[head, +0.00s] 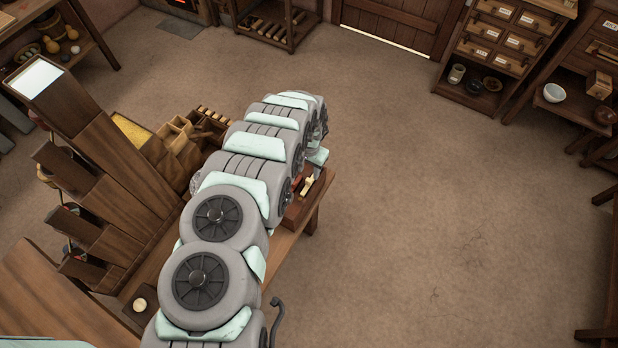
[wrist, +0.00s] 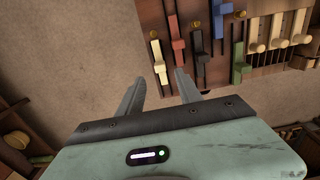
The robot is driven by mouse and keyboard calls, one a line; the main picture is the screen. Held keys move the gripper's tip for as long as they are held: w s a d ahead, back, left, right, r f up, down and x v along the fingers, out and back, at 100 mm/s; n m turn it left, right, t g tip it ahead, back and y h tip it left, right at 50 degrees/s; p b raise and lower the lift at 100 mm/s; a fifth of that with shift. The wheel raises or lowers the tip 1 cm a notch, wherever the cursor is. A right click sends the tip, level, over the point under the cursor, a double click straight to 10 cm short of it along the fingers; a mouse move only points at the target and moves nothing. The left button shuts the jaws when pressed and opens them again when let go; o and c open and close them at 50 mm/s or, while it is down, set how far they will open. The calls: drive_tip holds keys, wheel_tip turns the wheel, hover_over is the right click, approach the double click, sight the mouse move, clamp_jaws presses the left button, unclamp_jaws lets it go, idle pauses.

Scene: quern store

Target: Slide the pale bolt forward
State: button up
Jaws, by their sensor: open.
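The pale bolt (wrist: 157,58) is a cream bar with a cross-piece, in a slot near the left edge of a dark wooden board (wrist: 168,8). It also shows in the head view (head: 307,186), just past the end of my arm. My gripper (wrist: 161,71) is open and empty. In the wrist view its two fingertips lie left and right of the pale bolt's lower end, with gaps on both sides. I cannot tell how far above the bolt they are. In the head view my arm hides the fingers.
Red (wrist: 177,42), black (wrist: 197,50), blue (wrist: 221,18) and green (wrist: 240,66) bolts sit in slots to the right. Several pale pegs (wrist: 285,42) stand beyond them. The board lies on a wooden bench (head: 289,243). The floor (head: 430,190) right of it is clear.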

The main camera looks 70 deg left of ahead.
sight(309, 180)
drive_tip(key=shift+f+b, duration=0.7)
drive_tip(key=shift+f, duration=2.7)
drive_tip(key=shift+c, duration=0.3)
clamp_jaws()
